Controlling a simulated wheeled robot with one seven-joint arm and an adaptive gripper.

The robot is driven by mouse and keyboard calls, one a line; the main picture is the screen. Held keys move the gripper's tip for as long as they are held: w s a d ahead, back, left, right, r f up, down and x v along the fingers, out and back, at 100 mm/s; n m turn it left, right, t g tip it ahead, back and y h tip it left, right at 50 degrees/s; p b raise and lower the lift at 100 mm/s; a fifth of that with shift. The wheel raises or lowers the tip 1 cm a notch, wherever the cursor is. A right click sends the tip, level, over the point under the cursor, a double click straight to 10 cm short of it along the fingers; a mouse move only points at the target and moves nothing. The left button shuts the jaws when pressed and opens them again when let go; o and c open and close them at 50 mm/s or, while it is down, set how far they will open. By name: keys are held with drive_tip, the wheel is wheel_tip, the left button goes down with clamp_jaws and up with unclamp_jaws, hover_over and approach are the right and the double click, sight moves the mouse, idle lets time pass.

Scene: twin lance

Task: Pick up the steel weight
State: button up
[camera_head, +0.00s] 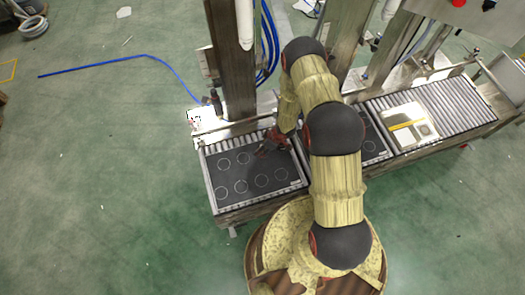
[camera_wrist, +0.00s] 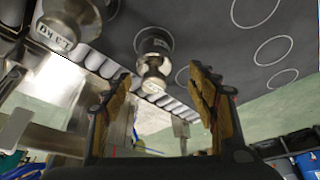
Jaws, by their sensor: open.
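A steel weight (camera_wrist: 153,62) with a knob shows in the wrist view, beyond and between the fingertips, by the edge of the dark mat (camera_wrist: 210,35). A second, nearer steel weight (camera_wrist: 66,20) is at the top left, cut off by the frame, with upside-down lettering that includes "KG". My gripper (camera_wrist: 163,85) is open with nothing between its yellowish finger pads. In the head view my gripper (camera_head: 270,143) is low over the back right of the mat (camera_head: 230,188). I cannot make out the weights there.
The mat has white circles and lies on a roller conveyor (camera_head: 440,105). A pale panel with a yellow strip (camera_head: 407,127) lies farther right. A brown post (camera_head: 232,60) stands behind the mat. Open green floor (camera_head: 110,200) is at left.

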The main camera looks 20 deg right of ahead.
drive_tip(key=x, duration=0.1)
drive_tip(key=b+x, duration=0.1)
drive_tip(key=x, duration=0.1)
drive_tip(key=b+x, duration=0.1)
drive_tip(key=x, duration=0.1)
drive_tip(key=shift+w+d+f, duration=0.2)
drive_tip(key=shift+w, duration=0.1)
drive_tip(key=c, duration=0.3)
drive_tip(key=shift+r, duration=0.1)
drive_tip(key=c, duration=1.2)
clamp_jaws()
drive_tip(key=shift+w, duration=0.15)
